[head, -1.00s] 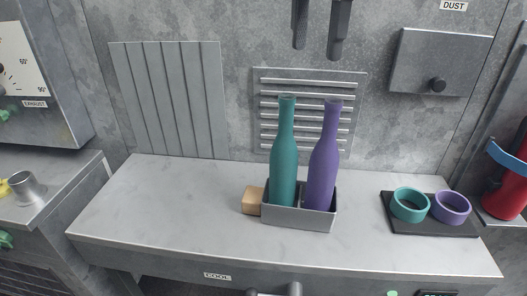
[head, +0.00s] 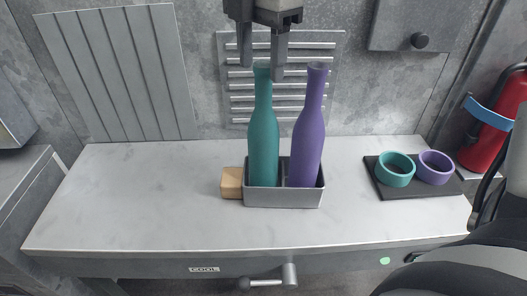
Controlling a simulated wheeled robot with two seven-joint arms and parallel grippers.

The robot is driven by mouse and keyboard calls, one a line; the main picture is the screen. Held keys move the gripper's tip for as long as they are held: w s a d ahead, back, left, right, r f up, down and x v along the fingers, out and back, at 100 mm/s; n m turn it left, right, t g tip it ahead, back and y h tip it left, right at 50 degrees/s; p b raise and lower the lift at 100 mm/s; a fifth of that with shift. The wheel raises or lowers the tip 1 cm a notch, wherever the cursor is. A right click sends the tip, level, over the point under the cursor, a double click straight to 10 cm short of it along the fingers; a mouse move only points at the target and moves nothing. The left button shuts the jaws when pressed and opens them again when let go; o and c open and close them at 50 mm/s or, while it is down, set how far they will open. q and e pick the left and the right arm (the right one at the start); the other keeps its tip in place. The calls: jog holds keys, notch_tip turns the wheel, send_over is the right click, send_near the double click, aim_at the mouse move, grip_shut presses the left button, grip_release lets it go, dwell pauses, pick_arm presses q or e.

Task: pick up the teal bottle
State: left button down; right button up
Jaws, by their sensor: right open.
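The teal bottle (head: 263,149) stands upright in a grey metal tray-like box (head: 283,198) on the bench. The purple bottle (head: 307,140) stands upright beside it on the right, in the same box. My right gripper (head: 262,70) is open and points down from the top of the head view. Its two fingers appear on either side of the teal bottle's mouth. I cannot tell whether they are around the neck or nearer or farther than it, and no grip shows. The lower ends of both bottles are hidden by the box's front wall. My left gripper is not in view.
A wooden block (head: 232,183) touches or nearly touches the box's left side. The bench's left half (head: 130,200) is clear. A vented wall panel rises behind the bottles.

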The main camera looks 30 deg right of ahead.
aim_at(264, 84)
notch_tip(264, 84, down, 5)
jog(key=shift+s+d+r+p, duration=0.1)
jog(key=shift+d+p, duration=0.05)
jog(key=shift+p, duration=0.2)
grip_shut()
